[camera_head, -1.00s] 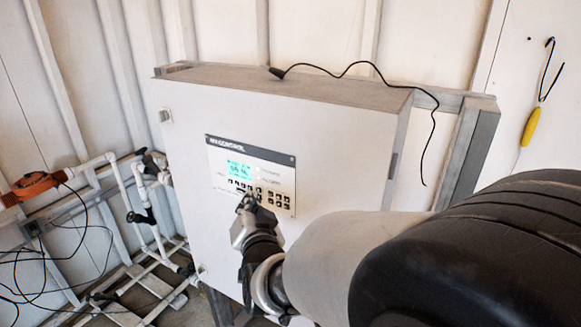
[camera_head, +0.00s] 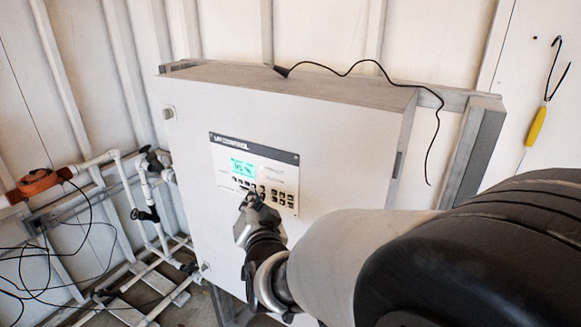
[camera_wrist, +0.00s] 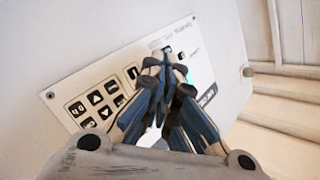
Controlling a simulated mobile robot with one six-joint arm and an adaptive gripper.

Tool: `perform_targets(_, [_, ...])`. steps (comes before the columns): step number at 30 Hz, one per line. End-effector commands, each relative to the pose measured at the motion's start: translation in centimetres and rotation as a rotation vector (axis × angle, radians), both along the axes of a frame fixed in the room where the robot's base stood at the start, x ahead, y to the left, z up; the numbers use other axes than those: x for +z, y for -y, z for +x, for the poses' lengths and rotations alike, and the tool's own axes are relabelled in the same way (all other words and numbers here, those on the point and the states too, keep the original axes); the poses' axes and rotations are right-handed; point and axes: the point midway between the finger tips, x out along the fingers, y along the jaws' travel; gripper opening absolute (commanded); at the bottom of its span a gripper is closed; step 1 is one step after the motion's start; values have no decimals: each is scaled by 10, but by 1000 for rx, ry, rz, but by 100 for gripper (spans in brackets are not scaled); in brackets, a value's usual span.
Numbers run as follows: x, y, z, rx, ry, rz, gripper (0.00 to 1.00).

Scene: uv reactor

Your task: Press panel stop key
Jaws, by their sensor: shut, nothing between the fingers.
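The control panel (camera_head: 284,172) is a white plate with a dark header strip, a lit green display (camera_head: 242,168) and rows of dark keys (camera_head: 272,196). It is on the front of a large white cabinet (camera_head: 190,150). My gripper (camera_head: 251,198) is shut and empty, its fingertips at the lower left part of the keys. In the wrist view, my gripper (camera_wrist: 165,62) points at the panel (camera_wrist: 57,90) and covers several keys and most of the display. Arrow keys (camera_wrist: 96,98) show left of the fingers. I cannot tell which key is the stop key, or whether the fingertips touch one.
A black cable (camera_head: 345,70) runs over the cabinet top and hangs at its right side. White pipes (camera_head: 150,225) with an orange part (camera_head: 38,183) stand at the left. A yellow-handled tool (camera_head: 536,127) hangs on the right wall.

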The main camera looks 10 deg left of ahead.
Motion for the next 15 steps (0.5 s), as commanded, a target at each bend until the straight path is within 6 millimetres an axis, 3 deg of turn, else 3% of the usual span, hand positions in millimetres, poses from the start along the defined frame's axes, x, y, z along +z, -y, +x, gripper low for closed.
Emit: perform_targets(15, [-1,2,4,-1,3,1,0])
